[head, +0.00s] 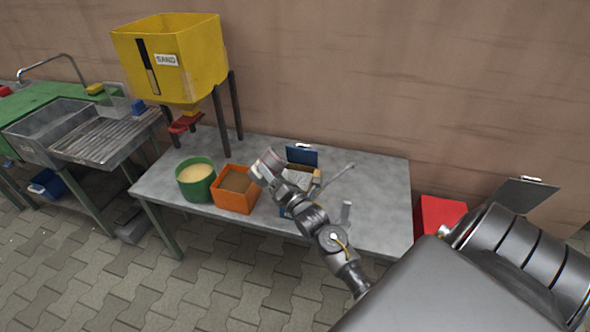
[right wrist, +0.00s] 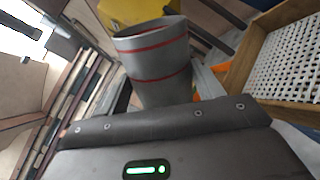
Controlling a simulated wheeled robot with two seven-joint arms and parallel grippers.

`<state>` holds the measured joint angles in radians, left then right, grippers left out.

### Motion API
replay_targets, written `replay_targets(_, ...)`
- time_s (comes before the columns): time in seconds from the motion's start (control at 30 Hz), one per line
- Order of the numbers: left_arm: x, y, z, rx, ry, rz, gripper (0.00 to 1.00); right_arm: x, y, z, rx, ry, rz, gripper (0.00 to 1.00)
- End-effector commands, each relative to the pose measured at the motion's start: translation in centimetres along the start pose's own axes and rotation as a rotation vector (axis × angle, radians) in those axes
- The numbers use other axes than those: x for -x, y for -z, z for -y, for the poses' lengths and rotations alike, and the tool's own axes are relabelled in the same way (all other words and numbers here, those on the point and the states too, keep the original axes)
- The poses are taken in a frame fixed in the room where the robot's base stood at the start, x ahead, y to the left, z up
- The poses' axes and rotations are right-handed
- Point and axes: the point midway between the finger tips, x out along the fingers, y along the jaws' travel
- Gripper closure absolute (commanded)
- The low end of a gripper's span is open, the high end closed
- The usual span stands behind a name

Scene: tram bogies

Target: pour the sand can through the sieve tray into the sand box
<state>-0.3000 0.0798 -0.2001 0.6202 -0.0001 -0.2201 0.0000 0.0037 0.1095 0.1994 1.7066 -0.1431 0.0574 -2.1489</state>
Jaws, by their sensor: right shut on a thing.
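My right gripper (head: 264,171) is shut on the sand can (right wrist: 152,60), a grey can with red bands. The can (head: 271,159) is held above the table beside the orange box and looks slightly tilted in the right wrist view; its contents are hidden. A wood-framed tray with white mesh (right wrist: 272,62), seemingly the sieve tray, is at the right of the wrist view, apart from the can. The yellow hopper (head: 190,62) labelled SAND stands on legs at the table's back left. An orange box (head: 235,203) with a brown surface inside is left of my gripper. My left gripper is not in view.
A green round tub (head: 197,190) of pale material stands left of the orange box. A small blue panel (head: 302,155) stands behind the gripper. The grey table (head: 375,200) is mostly clear on the right. A red box (head: 438,214) is beyond its right end; a sink (head: 50,125) is left.

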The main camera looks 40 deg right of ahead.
Motion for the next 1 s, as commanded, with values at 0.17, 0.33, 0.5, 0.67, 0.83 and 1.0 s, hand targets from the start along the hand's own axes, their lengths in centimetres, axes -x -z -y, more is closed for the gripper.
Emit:
replay_targets(0.17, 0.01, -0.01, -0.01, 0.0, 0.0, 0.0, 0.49, -0.04, -0.07, -0.09, -0.011, -0.001, 0.004, 0.59)
replay_targets(0.33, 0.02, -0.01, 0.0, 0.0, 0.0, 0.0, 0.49, -0.05, -0.1, -0.12, -0.021, -0.001, 0.007, 0.59)
replay_targets(0.5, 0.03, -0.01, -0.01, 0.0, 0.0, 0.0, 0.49, -0.06, -0.13, -0.16, -0.03, -0.001, 0.009, 0.59)
replay_targets(0.67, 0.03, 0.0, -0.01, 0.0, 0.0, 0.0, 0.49, -0.06, -0.17, -0.15, -0.04, -0.001, 0.012, 0.59)
replay_targets(0.83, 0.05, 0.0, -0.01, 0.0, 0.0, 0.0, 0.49, -0.08, -0.14, -0.25, -0.05, -0.001, 0.014, 0.59)
replay_targets(1.0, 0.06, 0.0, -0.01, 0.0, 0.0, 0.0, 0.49, -0.08, -0.17, -0.28, -0.059, -0.001, 0.017, 0.59)
